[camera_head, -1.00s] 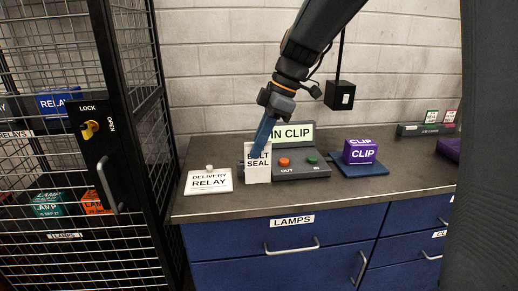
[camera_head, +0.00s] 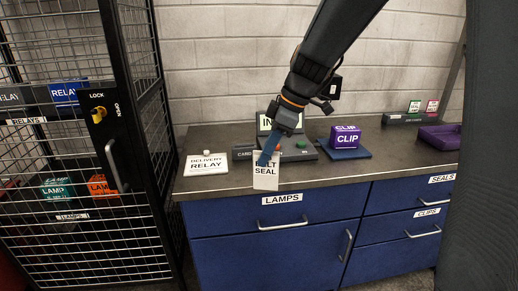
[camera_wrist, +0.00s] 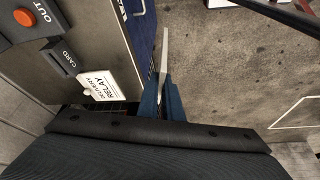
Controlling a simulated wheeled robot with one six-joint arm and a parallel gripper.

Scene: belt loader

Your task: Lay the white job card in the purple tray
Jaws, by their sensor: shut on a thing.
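The white job card (camera_head: 265,180), printed BELT SEAL, hangs upright from my gripper (camera_head: 266,160) in front of the worktop's front edge. My gripper's blue fingers are shut on its upper part. In the wrist view the card (camera_wrist: 164,55) shows edge-on between the two fingers (camera_wrist: 162,100), with floor behind it. The purple tray (camera_head: 440,138) is on the worktop at the far right, apart from the card. Its right part is hidden behind a dark grey shape.
A console (camera_head: 300,147) with buttons stands behind the card. A purple CLIP block (camera_head: 346,138) sits on a blue pad (camera_head: 345,154) between card and tray. A DELIVERY RELAY plate (camera_head: 207,164) lies left. A wire cage (camera_head: 120,190) stands at the left.

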